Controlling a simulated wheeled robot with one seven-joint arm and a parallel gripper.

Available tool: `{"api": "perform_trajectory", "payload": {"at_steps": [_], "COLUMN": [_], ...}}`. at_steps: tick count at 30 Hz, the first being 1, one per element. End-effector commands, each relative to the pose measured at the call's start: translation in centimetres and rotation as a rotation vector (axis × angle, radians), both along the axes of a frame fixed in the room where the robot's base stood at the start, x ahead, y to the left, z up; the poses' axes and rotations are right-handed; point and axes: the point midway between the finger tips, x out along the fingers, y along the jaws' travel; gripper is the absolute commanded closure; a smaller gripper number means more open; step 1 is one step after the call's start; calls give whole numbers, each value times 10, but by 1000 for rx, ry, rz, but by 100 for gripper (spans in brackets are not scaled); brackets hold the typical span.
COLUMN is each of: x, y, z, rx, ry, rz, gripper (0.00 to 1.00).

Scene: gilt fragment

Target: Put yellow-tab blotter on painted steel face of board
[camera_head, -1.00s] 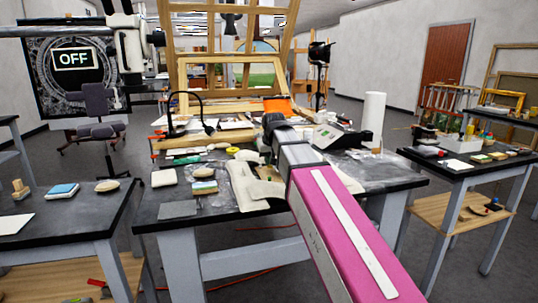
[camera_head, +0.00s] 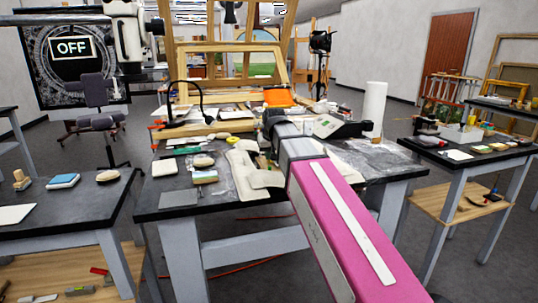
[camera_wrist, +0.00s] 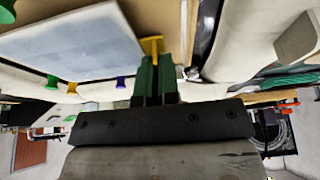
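In the wrist view my gripper (camera_wrist: 156,62) has two green fingers set close together, with a yellow tab (camera_wrist: 152,44) between their tips. The tab's stem runs into the narrow gap, so the fingers look shut on it; I take it for the yellow-tab blotter. A pale blue-grey flat panel (camera_wrist: 75,40) lies just left of the tab, perhaps the board's painted face. In the head view my pink-cased arm hides the fingertips and the tab.
The black-topped worktable (camera_head: 180,205) carries pale cloths (camera_head: 245,170), a small block (camera_head: 204,177), a paper roll (camera_head: 374,108) and a black lamp (camera_head: 190,105). Side tables stand left (camera_head: 95,215) and right (camera_head: 465,160). A wooden easel frame (camera_head: 232,75) rises behind.

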Motion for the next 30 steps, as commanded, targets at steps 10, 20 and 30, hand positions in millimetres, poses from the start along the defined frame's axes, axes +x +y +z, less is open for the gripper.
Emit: {"api": "perform_trajectory", "payload": {"at_steps": [10,20,30], "x": [0,0,0], "y": [0,0,0], "z": [-5,-8,-8], "rx": [0,0,0], "ry": [0,0,0], "rz": [0,0,0], "gripper": [100,100,67]}}
